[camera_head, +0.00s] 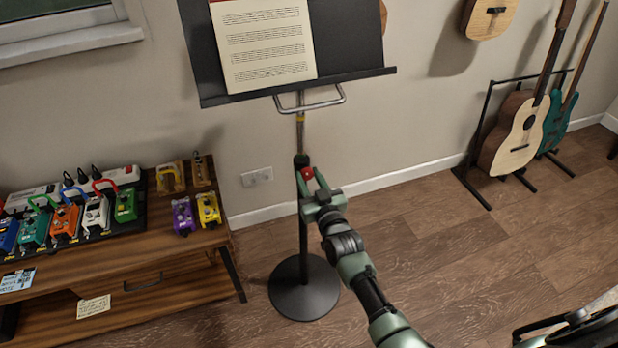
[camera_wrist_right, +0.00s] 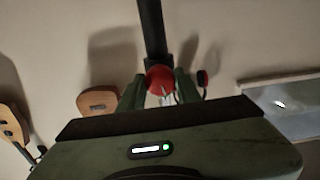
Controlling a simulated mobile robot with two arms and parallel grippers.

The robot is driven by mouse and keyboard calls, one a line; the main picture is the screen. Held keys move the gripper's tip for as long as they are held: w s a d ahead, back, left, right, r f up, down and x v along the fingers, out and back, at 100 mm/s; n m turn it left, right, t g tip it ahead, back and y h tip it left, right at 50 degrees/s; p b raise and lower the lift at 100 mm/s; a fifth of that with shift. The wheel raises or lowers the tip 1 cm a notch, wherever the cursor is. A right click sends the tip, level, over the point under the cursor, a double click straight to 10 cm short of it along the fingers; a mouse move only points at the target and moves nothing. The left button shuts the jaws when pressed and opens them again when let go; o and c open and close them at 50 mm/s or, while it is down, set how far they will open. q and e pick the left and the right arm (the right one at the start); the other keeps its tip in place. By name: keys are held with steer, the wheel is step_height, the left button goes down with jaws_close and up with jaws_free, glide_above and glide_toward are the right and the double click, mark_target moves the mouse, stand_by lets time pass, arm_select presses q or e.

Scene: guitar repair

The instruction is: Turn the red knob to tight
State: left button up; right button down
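The red knob (camera_head: 307,173) is on the pole of the black music stand (camera_head: 304,222), below the desk that holds sheet music. My right gripper (camera_head: 311,178) is at the pole, with its fingers apart and pointing up at the knob. In the right wrist view the red knob (camera_wrist_right: 160,78) shows between the two fingers (camera_wrist_right: 160,88), one on each side. I cannot tell whether both fingers press on it. No tight or loose marking can be made out. My left gripper is not in view.
A wooden bench (camera_head: 165,255) with several effect pedals stands on the left. The stand's round base (camera_head: 304,290) is on the wood floor. An acoustic guitar (camera_head: 517,140) and a teal guitar (camera_head: 560,120) stand in a rack at right. The floor between is clear.

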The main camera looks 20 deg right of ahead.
steer(key=shift+m, duration=0.8)
steer(key=c, duration=1)
jaws_free()
steer(key=s, duration=0.7)
steer(key=shift+s+d, duration=0.15)
steer(key=shift+s, duration=0.25)
steer(key=shift+f, duration=0.1)
